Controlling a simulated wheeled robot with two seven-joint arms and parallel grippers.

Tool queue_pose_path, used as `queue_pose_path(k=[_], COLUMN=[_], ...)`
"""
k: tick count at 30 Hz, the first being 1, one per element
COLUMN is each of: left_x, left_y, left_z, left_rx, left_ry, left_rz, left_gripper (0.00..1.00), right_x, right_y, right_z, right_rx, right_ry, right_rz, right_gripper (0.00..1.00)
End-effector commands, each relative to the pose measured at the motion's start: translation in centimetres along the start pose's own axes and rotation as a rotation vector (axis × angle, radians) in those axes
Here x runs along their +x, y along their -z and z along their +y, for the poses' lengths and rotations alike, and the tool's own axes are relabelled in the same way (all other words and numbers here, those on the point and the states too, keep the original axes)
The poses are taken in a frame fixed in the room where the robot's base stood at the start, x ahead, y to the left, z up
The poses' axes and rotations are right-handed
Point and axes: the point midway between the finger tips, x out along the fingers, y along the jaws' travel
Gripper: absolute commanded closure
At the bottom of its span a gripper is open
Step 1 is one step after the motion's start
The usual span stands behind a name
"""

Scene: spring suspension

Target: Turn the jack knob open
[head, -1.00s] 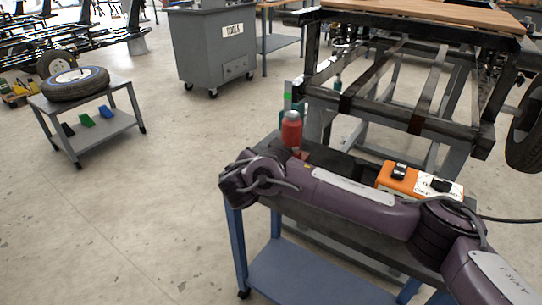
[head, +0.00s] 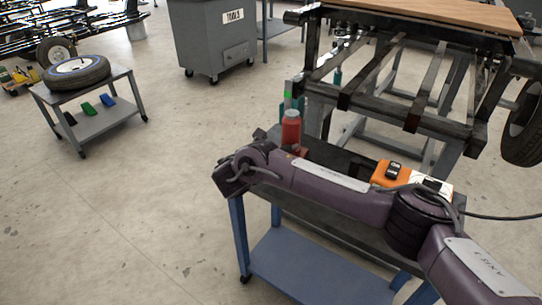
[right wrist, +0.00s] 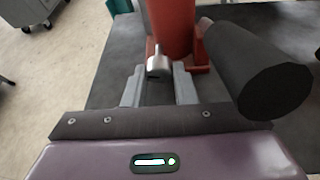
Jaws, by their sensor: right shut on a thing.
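The red jack (head: 291,130) stands upright on the dark top of the blue-legged cart. In the right wrist view the lower part of its red body (right wrist: 172,28) shows, with a small silver knob (right wrist: 158,65) at its base pointing toward me. My right gripper (right wrist: 158,82) is shut on the knob, with a grey finger on either side of it. A black cylinder (right wrist: 262,75) on a red mount sits just right of the fingers. In the head view my right arm reaches across the cart, and the wrist hides the fingertips and knob. My left gripper is not in view.
An orange box (head: 390,173) with black switches lies on the cart (head: 330,215), behind my right forearm. A black metal frame with a wooden top (head: 430,14) stands behind the jack. A low stand (head: 97,122) holds a tire at the left. The floor between is clear.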

Motion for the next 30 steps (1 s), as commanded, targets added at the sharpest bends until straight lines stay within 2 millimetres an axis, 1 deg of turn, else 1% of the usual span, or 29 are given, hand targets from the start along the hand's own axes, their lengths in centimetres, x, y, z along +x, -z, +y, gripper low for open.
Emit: queue_pose_path(k=[5, 6, 10, 11, 19, 23, 26, 30], left_x=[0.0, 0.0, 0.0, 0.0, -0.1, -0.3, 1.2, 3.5], left_y=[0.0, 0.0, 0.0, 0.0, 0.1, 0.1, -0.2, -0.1], left_z=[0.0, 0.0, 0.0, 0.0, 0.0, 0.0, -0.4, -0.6], left_rx=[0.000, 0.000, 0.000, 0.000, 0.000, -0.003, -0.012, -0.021], left_ry=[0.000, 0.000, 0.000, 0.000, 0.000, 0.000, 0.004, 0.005], left_rz=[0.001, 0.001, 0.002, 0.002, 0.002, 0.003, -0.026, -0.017], left_gripper=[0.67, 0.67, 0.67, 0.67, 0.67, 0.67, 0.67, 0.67], right_x=[0.0, 0.0, 0.0, 0.0, -0.1, -1.3, -3.0, -5.3], right_y=[-0.1, -0.1, -0.1, -0.1, 0.0, 0.0, -0.1, -0.1], right_z=[0.0, 0.0, 0.0, 0.0, 0.0, 0.1, 0.1, 0.1], right_rx=[0.002, 0.002, 0.002, 0.002, 0.001, 0.000, 0.001, 0.002], right_ry=[0.000, 0.000, 0.000, 0.000, -0.001, -0.002, -0.004, -0.003], right_rz=[-0.002, -0.002, -0.001, -0.001, 0.000, 0.003, 0.004, 0.004], right_gripper=[0.98, 0.73, 0.56, 0.53, 0.53, 0.53, 0.53, 0.53])
